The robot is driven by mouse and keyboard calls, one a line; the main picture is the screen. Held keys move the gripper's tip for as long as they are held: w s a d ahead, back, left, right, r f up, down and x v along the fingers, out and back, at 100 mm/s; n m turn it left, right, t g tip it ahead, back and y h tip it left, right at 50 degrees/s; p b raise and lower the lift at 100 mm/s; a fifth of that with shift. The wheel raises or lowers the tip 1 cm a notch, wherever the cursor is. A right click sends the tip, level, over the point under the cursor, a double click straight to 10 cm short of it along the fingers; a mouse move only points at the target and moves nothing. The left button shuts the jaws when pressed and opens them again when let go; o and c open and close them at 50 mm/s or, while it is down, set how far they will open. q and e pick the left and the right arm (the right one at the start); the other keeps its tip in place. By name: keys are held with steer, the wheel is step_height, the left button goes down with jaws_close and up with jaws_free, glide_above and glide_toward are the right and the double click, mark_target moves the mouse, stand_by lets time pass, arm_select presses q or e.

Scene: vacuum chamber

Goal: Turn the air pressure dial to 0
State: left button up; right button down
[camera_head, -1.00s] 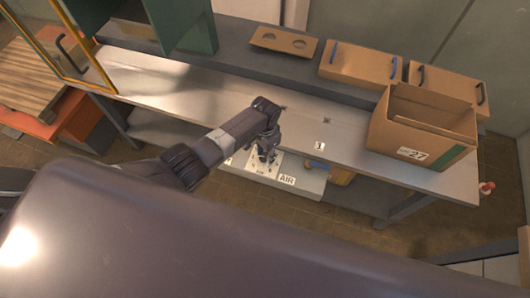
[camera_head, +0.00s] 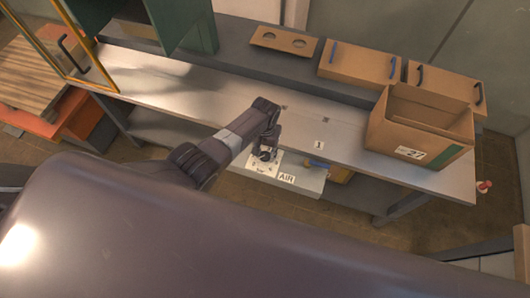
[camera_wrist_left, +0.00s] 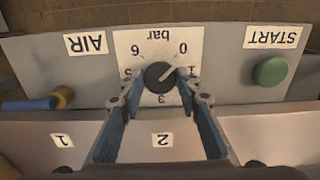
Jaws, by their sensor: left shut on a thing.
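The air pressure dial is a dark round knob (camera_wrist_left: 159,75) on a white scale plate (camera_wrist_left: 140,38) marked "bar", shown upside down in the left wrist view. Its light pointer line aims up and right, between the 0 and the 1. The plate (camera_head: 262,168) also shows in the head view, on the panel under the table's front edge. My left gripper (camera_wrist_left: 160,80) is shut on the knob, one finger on each side. In the head view my left gripper (camera_head: 266,154) hides the knob. My right gripper is not in view.
A green START button (camera_wrist_left: 270,71) is right of the dial in the wrist view; a blue and yellow handle (camera_wrist_left: 35,103) is at left, near the AIR label (camera_wrist_left: 86,43). An open cardboard box (camera_head: 422,130) stands on the table's right. The tabletop's middle (camera_head: 215,95) is clear.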

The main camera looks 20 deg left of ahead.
mark_target(265, 156)
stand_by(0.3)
arm_select(q)
steer(key=o, duration=1.2)
steer(key=shift+c, duration=0.2)
step_height(265, 156, up, 12)
